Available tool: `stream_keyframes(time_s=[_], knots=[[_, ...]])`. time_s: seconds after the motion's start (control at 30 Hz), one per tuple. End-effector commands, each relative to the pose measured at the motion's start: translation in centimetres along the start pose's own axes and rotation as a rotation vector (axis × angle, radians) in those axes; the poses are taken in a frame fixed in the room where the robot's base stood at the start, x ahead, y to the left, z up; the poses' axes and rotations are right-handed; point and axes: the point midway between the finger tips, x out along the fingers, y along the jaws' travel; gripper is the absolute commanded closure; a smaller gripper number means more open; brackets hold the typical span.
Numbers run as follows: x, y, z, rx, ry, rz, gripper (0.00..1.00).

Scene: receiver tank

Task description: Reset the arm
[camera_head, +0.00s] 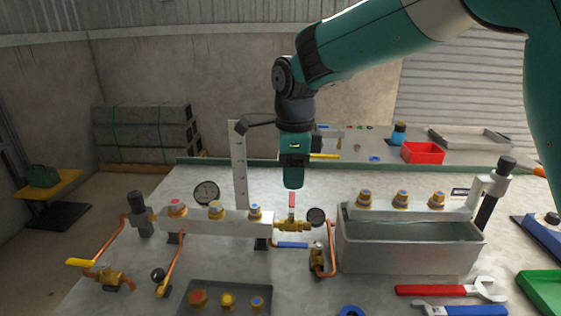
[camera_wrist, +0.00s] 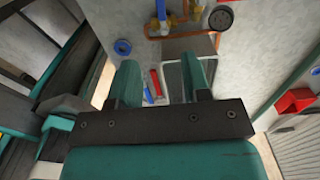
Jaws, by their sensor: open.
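My teal arm reaches in from the upper right in the head view. My gripper (camera_head: 293,178) points down above the workbench (camera_head: 330,180), behind the row of valves and gauges. In the wrist view my gripper (camera_wrist: 162,65) shows two teal fingers spread apart with nothing held between them. Below and beyond the fingers are the grey tank (camera_wrist: 172,72), a red-handled wrench (camera_wrist: 156,82) and a blue-handled wrench (camera_wrist: 148,95). The fingers appear clear of all of them.
A white manifold (camera_head: 236,222) with brass fittings and gauges stands at centre left. The open grey tank (camera_head: 410,255) stands to its right. A tall white ruled plate (camera_head: 238,165) rises near my gripper. A red bin (camera_head: 422,153) sits on the back bench.

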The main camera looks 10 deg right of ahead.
Motion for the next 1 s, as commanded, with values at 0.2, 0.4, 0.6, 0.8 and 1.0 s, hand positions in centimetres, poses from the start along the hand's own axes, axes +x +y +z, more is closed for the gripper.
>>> stream_keyframes(time_s=[0.2, 0.4, 0.6, 0.8, 1.0], knots=[[-1.7, 4.2, -2.2, -0.477, -0.061, -0.013, 0.56], [-2.7, 11.2, -5.1, -1.183, -0.152, -0.077, 0.56], [-2.5, 18.6, -7.3, -1.842, -0.227, -0.210, 0.56], [-1.8, 23.5, -8.6, -2.264, -0.257, -0.342, 0.56], [-1.5, 24.9, -8.8, -2.380, -0.261, -0.384, 0.56]])
